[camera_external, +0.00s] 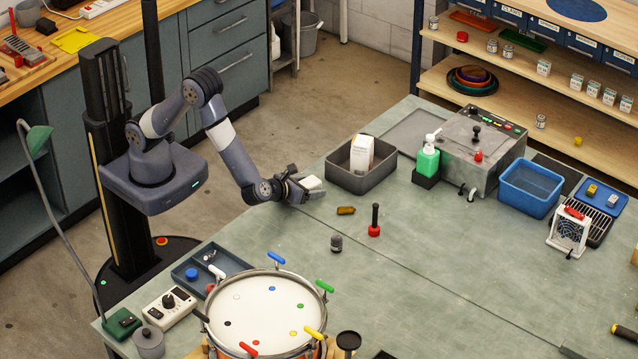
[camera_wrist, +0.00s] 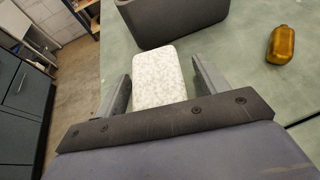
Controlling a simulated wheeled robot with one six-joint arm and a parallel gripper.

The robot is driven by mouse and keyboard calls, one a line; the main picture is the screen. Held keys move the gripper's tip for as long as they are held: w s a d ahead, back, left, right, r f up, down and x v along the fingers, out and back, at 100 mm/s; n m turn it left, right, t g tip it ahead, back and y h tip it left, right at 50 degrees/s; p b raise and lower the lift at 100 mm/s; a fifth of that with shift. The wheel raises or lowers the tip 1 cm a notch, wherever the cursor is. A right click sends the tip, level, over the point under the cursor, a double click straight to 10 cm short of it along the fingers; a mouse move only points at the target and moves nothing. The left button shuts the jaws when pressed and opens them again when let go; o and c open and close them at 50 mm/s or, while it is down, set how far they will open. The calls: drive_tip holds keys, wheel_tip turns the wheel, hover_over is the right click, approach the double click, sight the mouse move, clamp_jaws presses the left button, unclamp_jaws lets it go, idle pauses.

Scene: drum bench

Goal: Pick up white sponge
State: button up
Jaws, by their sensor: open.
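The white sponge (camera_wrist: 158,78) lies at the edge of the green bench in the wrist view, a pale speckled block with rounded corners. In the external view the sponge (camera_external: 311,183) shows just beyond the fingers. My gripper (camera_wrist: 163,84) is open, with one finger to the left of the sponge and one to the right. The sponge's near end is hidden behind my gripper's body.
A dark grey bin (camera_external: 361,170) holding a white carton (camera_external: 361,154) stands just beyond the sponge. An amber bottle (camera_external: 346,210) lies to the right, near a dark jar (camera_external: 336,243) and a red-based black handle (camera_external: 374,222). The drum (camera_external: 268,309) stands in front. The floor drops away left.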

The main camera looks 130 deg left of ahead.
drive_tip(key=c, duration=1)
drive_tip(key=shift+c, duration=0.2)
drive_tip(key=shift+r, duration=0.1)
